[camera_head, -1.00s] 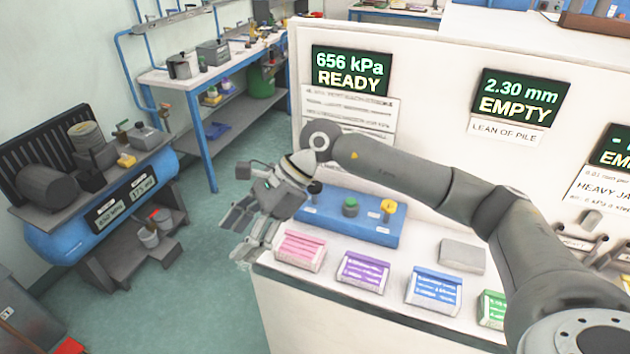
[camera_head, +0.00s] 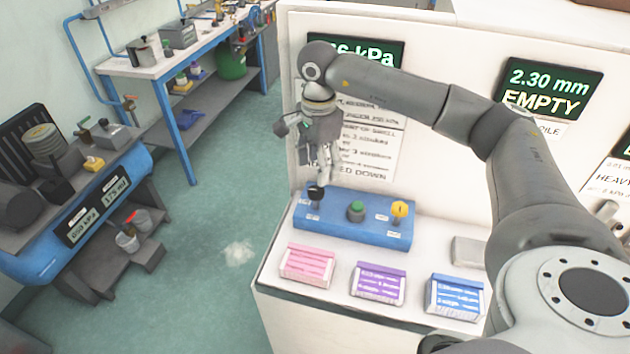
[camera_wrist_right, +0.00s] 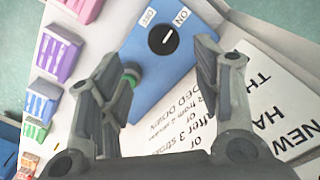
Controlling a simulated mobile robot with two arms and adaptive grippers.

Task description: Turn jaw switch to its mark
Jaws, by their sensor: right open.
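A blue control box (camera_head: 365,232) stands on the white bench. It carries a black round knob (camera_head: 316,192) at its left end, a green button (camera_head: 356,211) in the middle and a yellow knob (camera_head: 400,211) at the right. In the right wrist view the black knob (camera_wrist_right: 163,40) has a white line slanting up to the right, with OFF and ON labels beside it. My right gripper (camera_head: 323,177) points down just above the black knob. In the wrist view its two fingers (camera_wrist_right: 163,65) are apart with nothing between them, the knob showing beyond the gap. My left gripper is not in view.
Pink (camera_head: 307,265), purple (camera_head: 378,284) and blue (camera_head: 455,297) boxes line the bench front. An upright white panel with displays and printed sheets (camera_head: 372,150) stands close behind the control box.

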